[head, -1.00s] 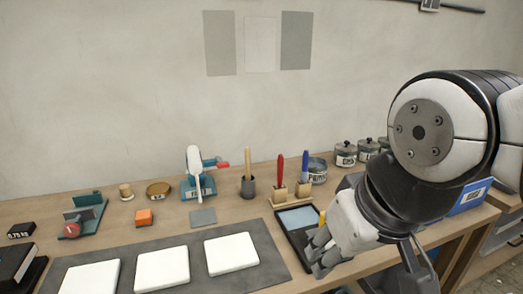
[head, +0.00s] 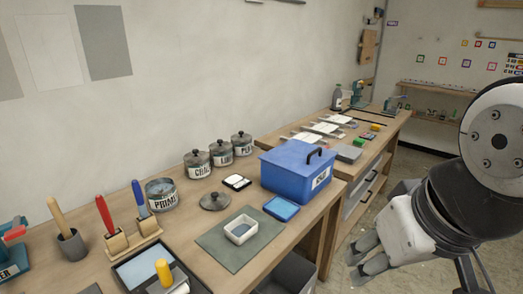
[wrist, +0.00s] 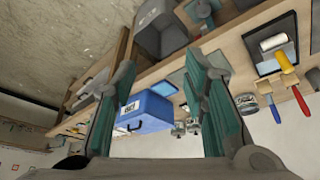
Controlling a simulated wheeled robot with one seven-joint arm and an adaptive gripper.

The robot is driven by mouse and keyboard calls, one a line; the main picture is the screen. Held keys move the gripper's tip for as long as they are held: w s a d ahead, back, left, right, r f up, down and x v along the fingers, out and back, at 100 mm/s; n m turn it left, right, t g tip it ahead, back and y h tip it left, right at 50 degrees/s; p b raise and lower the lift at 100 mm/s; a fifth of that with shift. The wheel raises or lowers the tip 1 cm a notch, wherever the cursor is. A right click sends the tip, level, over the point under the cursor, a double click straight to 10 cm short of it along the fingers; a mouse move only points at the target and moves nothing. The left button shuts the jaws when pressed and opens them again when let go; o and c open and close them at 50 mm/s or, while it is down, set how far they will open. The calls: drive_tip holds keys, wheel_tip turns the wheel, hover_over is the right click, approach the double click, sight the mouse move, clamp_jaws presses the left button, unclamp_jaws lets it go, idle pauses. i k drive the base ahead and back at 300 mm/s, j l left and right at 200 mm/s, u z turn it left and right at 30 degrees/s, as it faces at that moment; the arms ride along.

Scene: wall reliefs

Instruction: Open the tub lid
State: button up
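A blue tub (head: 286,178) with a blue lid (head: 289,156) stands on the bench in the head view. The lid sits closed on it, with a black handle on top at the right, and a white label is on the front. In the wrist view the tub (wrist: 150,108) shows tilted between my fingers, some way off. My gripper (head: 364,258) is off to the right of the tub, in front of the bench, touching nothing. In the wrist view my gripper (wrist: 160,68) has its two teal-padded fingers wide apart with nothing held.
Several lidded pots (head: 197,164) stand behind and left of the tub. An open pot (head: 161,194), a loose pot lid (head: 214,201), a white dish (head: 241,229) and a blue pad (head: 281,208) are near it. A second bench (head: 385,150) continues right; floor is clear there.

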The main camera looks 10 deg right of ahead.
sight(301, 158)
drive_tip(key=i+z, duration=0.2)
drive_tip(key=i+j+z, duration=0.15)
drive_tip(key=i, duration=0.35)
drive_tip(key=i+j+z, duration=0.15)
drive_tip(key=i+j, duration=0.3)
